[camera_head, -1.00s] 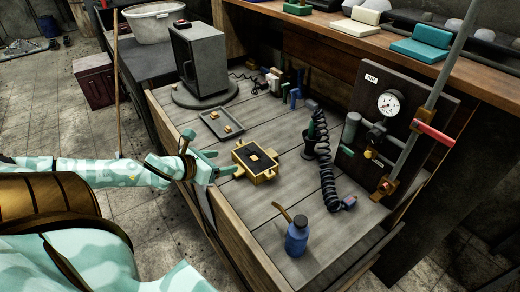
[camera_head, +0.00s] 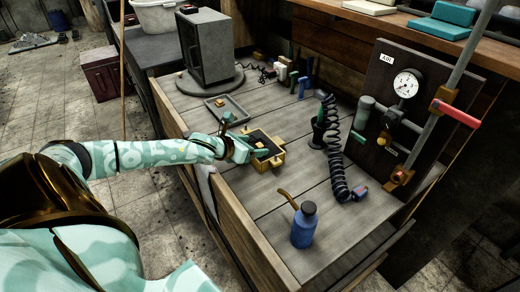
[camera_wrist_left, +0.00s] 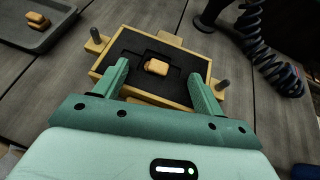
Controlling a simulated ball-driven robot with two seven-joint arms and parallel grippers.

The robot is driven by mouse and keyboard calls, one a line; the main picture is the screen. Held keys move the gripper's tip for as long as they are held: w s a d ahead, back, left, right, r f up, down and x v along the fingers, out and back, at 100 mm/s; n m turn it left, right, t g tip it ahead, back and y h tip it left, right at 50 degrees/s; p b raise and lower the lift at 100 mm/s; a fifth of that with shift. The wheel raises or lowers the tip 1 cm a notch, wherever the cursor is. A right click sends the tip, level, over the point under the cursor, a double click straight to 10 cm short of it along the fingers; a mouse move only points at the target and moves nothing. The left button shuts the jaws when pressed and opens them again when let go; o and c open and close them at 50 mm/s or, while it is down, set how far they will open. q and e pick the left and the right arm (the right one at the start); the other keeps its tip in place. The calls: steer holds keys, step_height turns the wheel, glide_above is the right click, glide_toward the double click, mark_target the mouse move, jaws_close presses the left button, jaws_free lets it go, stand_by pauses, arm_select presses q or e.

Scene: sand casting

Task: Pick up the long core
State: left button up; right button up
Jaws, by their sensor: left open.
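A yellow-framed flask (camera_head: 280,158) filled with dark sand lies on the bench, and it fills the middle of the left wrist view (camera_wrist_left: 205,68). A small orange-tan core (camera_wrist_left: 156,67) sits in the sand cavity. Another orange-tan core piece (camera_wrist_left: 38,20) lies in the grey tray (camera_wrist_left: 62,27), which also shows in the head view (camera_head: 243,113). I cannot tell which of these is the long core. My left gripper (camera_head: 240,143) is open at the flask's near left side. In the wrist view its fingers (camera_wrist_left: 159,75) stand apart, either side of the flask core, with nothing between them in their grip. My right gripper is not in view.
A blue bottle (camera_head: 304,226) stands at the near bench edge. A black coiled hose (camera_head: 334,155) runs right of the flask. The gauge panel (camera_head: 410,115) stands at right, and a grey box-shaped oven (camera_head: 212,50) at the back. Bare planks lie in front of the flask.

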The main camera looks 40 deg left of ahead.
mark_target(260, 147)
arm_select(q)
steer(key=x, duration=0.3)
steer(key=shift+f, duration=0.1)
steer(key=shift+s, duration=0.15)
steer(key=c, duration=1)
steer(key=shift+c, duration=0.2)
